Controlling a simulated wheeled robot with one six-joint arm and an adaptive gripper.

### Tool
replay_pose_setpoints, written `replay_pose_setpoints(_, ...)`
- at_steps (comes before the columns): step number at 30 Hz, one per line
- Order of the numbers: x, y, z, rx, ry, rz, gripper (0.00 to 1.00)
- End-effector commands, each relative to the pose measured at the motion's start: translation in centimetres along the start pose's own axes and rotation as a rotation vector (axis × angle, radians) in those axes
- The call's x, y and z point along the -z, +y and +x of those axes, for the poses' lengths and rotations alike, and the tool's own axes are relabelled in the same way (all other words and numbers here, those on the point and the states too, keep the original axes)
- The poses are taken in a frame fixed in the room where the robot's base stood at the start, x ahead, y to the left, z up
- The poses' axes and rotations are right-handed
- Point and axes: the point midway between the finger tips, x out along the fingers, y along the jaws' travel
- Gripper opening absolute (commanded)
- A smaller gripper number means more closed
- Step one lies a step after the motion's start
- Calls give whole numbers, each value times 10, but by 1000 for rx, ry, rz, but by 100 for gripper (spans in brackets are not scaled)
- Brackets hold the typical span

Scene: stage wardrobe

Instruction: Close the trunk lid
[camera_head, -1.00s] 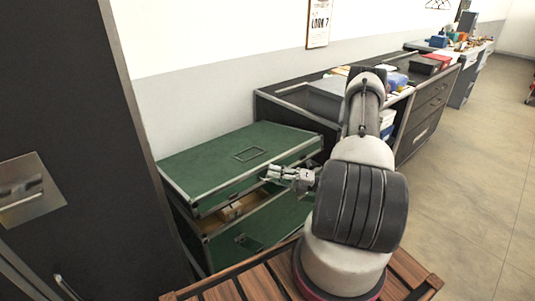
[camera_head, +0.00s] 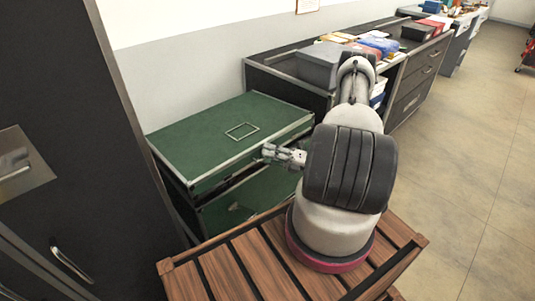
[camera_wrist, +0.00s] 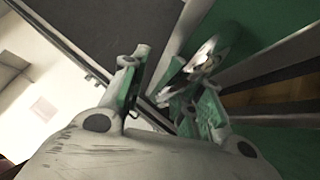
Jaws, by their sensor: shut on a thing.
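The green trunk lid (camera_head: 190,141) with metal edging lies almost level above the green trunk body (camera_head: 262,196) in the head view. A narrow dark gap shows between them along the front. My gripper (camera_head: 268,152) is at the lid's front edge, near its right part. In the wrist view, my gripper (camera_wrist: 168,88) has its fingers closed in around the metal edging, seemingly at a latch or fitting; the exact grip is hard to make out. Green panels and a brown-dark gap (camera_wrist: 275,93) show at the right there.
A dark cabinet (camera_head: 60,120) stands close at the left. A dark workbench (camera_head: 290,85) with boxes runs along the wall behind the trunk. My slatted wooden base top is in front of the trunk. The floor (camera_head: 470,190) at the right is clear.

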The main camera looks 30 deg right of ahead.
Motion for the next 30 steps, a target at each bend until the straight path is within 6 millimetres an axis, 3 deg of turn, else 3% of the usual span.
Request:
replay_pose_setpoints(21, -6, 0, -6, 7, -14, -11, 21)
replay_pose_setpoints(26, -7, 0, -28, 8, -17, -12, 21)
replay_pose_setpoints(28, -8, 0, -44, 8, -17, -14, 25)
replay_pose_setpoints(30, -7, 0, -60, 8, -16, -14, 21)
